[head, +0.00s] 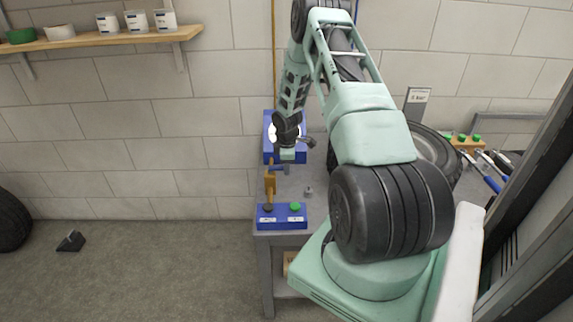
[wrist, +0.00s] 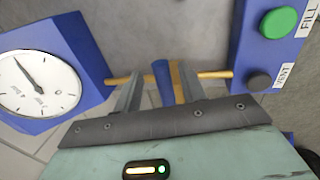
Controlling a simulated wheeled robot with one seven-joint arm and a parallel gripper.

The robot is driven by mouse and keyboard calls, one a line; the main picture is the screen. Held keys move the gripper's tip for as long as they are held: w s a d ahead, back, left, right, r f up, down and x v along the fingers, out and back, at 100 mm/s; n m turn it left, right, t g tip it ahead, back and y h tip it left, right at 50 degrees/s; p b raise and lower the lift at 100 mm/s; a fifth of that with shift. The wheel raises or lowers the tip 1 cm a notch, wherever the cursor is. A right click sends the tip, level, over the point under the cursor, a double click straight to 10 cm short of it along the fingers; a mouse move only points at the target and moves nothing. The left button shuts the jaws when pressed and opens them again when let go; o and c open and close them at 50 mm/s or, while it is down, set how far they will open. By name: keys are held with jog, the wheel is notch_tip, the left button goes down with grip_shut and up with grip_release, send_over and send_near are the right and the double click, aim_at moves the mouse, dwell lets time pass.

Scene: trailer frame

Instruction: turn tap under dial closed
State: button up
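The dial (wrist: 40,85) is a white round gauge on a blue box, at left in the wrist view. In the head view its blue box (head: 268,150) stands against the wall, partly hidden by my arm. A brass pipe (wrist: 215,75) runs from it to a blue button box (wrist: 245,55). The tap's blue handle (wrist: 162,82) lies across the pipe, beside a brass piece. My gripper (wrist: 163,90) is open, with the handle between its fingers and a gap on the left finger's side. In the head view my gripper (head: 286,166) is low at the pipe (head: 270,184).
A small grey fitting (head: 308,191) stands on the grey bench to the right. Tools and a tyre (head: 435,150) lie farther right. Cans stand on a wall shelf (head: 100,40).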

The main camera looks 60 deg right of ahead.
notch_tip(320, 180, up, 17)
jog(key=s+a+b, duration=0.1)
jog(key=s+a, duration=0.1)
jog(key=shift+a+b, duration=0.3)
jog(key=shift+a, duration=0.1)
dwell(0.6)
jog(key=w+a+r+y, duration=0.1)
jog(key=a+r, duration=0.2)
jog(key=a, duration=1.2)
jog(key=w+a+r+y, duration=0.1)
jog(key=a+r, duration=0.2)
jog(key=a, duration=1.2)
jog(key=s+a+r, duration=0.1)
jog(key=s+a, duration=0.4)
jog(key=a, duration=0.2)
jog(key=s+a+r, duration=0.1)
jog(key=s+a, duration=0.3)
jog(key=a, duration=0.4)
jog(key=s+a, duration=0.3)
jog(key=s, duration=0.4)
jog(key=s+a+g, duration=0.1)
jog(key=s+a, duration=0.3)
jog(key=s, duration=0.3)
jog(key=shift+s+a+r, duration=0.15)
jog(key=shift+s+a, duration=0.05)
jog(key=shift+s, duration=0.15)
